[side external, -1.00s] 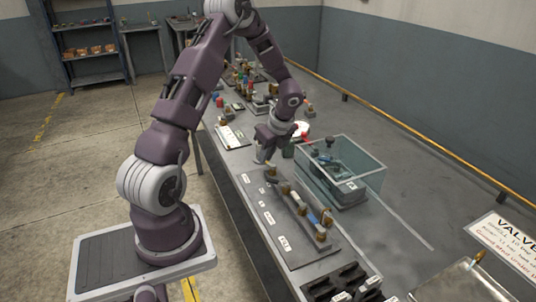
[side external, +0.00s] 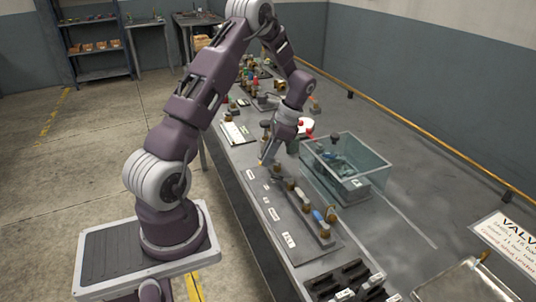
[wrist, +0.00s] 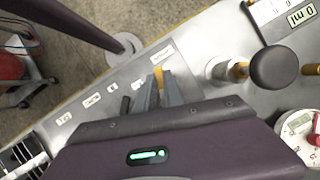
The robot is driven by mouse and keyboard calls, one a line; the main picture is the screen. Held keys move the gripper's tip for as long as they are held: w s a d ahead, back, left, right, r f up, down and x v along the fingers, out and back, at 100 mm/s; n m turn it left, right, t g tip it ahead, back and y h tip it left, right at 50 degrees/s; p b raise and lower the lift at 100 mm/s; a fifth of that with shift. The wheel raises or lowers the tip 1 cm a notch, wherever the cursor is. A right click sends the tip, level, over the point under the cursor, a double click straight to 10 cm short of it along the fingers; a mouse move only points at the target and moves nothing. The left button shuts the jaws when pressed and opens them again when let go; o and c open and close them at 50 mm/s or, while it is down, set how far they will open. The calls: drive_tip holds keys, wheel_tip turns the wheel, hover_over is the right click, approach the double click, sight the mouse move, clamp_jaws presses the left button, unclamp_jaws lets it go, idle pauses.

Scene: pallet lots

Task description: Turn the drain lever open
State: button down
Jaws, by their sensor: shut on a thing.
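My gripper (wrist: 160,92) has its two grey fingers shut on a small yellow lever (wrist: 158,74), seen in the wrist view above a grey labelled panel (wrist: 88,101). The fingers hide much of the lever, so its angle is hard to tell. The label beside it is too small to read. In the side view my gripper (side external: 266,160) reaches down to the far end of the valve panel (side external: 272,226), which carries a row of brass fittings and a blue piece (side external: 317,216).
A clear-walled tank (side external: 368,172) stands right of the panel. A black round knob (wrist: 275,67) on a fitting and a white dial with a red part (wrist: 300,130) sit close right of my gripper. Black trays (side external: 340,280) lie at the near end. More fittings crowd the bench behind.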

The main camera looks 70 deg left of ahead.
drive_tip(key=shift+d+n+h, duration=0.25)
drive_tip(key=shift+n+h, duration=0.1)
drive_tip(key=shift+n, duration=0.55)
drive_tip(key=shift+d+n+h, duration=0.25)
drive_tip(key=shift+n+h, duration=0.1)
drive_tip(key=shift+n, duration=0.55)
drive_tip(key=c, duration=1.5)
unclamp_jaws()
drive_tip(key=shift+o, duration=0.2)
